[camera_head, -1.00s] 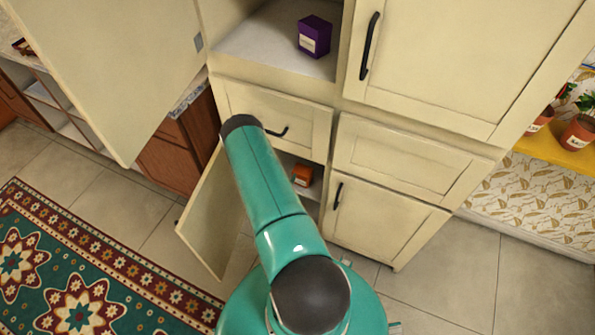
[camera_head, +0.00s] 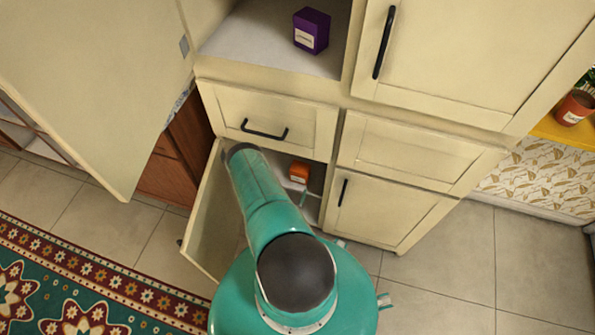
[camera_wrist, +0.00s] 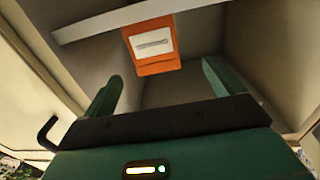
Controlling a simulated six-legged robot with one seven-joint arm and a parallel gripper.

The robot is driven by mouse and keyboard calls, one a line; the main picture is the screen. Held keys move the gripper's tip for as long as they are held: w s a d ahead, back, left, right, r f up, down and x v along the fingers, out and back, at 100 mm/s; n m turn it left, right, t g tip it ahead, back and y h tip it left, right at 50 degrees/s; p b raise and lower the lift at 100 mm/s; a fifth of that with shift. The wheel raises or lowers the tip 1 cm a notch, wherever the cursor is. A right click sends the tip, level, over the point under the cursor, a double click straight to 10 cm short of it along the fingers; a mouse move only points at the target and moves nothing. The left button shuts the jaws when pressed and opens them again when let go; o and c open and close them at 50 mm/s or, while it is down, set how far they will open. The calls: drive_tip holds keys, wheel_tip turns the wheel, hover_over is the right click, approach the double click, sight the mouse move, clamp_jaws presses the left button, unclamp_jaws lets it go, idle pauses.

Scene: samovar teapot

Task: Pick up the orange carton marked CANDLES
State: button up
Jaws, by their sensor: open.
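The orange carton (camera_head: 299,171) sits on a shelf inside the open lower left cabinet. In the wrist view the orange carton (camera_wrist: 151,48) shows a white label, too small to read, and lies beyond and between my fingertips. My gripper (camera_wrist: 162,82) is open and empty, its two green fingers apart, with a gap between them and the carton. In the head view my arm covers part of the cabinet opening, and my gripper is mostly hidden behind it.
The open lower door (camera_head: 213,215) stands left of my arm. A closed drawer (camera_head: 268,118) with a black handle is above the opening. A purple box (camera_head: 311,31) stands on the upper shelf. A large open upper door (camera_head: 95,75) hangs at left. Tiled floor is clear at right.

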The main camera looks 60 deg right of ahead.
sight(298, 176)
drive_tip(key=d, duration=0.6)
drive_tip(key=shift+w+d, duration=0.1)
drive_tip(key=shift+w+d+f, duration=0.1)
drive_tip(key=shift+w+d, duration=0.05)
drive_tip(key=shift+d, duration=1.35)
drive_tip(key=shift+w+d, duration=0.15)
drive_tip(key=shift+d, duration=1.3)
drive_tip(key=c, duration=1.2)
drive_tip(key=shift+d, duration=0.1)
